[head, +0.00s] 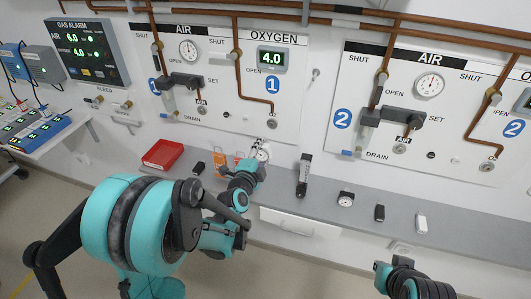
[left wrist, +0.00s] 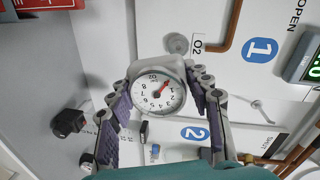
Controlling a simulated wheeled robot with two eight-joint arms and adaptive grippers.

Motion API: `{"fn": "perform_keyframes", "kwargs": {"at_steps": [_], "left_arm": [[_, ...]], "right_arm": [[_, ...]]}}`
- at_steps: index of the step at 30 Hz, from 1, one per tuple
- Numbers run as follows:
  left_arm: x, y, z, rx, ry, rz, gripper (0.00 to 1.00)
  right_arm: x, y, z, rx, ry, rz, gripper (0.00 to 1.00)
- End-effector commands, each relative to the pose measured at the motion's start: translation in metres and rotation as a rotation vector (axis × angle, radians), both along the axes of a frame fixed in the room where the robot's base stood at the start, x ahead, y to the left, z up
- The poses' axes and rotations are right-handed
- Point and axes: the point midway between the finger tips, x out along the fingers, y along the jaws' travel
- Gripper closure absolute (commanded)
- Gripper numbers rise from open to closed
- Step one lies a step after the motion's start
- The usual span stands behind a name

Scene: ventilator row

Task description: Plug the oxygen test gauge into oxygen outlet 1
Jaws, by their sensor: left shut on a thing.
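The oxygen test gauge (left wrist: 158,92) is a small round white dial with a red needle and a light grey body. My left gripper (left wrist: 160,80) is shut on it, one finger on each side. In the head view, the gauge (head: 262,153) shows at the end of my left arm, in front of panel 1. Oxygen outlet 1 (head: 271,124) is a round metal socket below the copper pipe. In the left wrist view, the outlet (left wrist: 177,43), beside the O2 label, is just beyond the gauge. I see a gap between them in the head view. My right gripper does not show clearly.
A grey shelf (head: 385,208) runs below the panels. Panel 2 (head: 430,110) is to the right.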

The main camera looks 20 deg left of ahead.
Motion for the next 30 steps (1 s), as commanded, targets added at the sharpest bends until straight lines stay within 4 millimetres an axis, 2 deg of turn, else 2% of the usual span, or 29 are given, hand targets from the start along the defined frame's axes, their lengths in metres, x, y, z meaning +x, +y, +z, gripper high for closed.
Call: {"fn": "perform_keyframes", "kwargs": {"at_steps": [1, 3, 9, 17, 30], "left_arm": [[0.0, 0.003, 0.008, 0.058, 0.0, -0.008, 0.97], [0.0, 0.005, 0.011, 0.13, 0.0, -0.02, 0.97], [0.0, 0.008, 0.015, 0.228, -0.004, -0.041, 0.97], [0.011, 0.008, 0.015, 0.24, -0.004, -0.044, 0.97], [0.041, 0.007, 0.015, 0.238, -0.004, -0.043, 0.97]], "right_arm": [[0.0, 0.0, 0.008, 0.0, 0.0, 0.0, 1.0], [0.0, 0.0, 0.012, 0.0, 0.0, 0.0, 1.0], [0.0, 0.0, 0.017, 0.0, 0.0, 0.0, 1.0], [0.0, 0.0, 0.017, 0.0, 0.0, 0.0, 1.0], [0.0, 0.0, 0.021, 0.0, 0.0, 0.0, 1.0]]}}
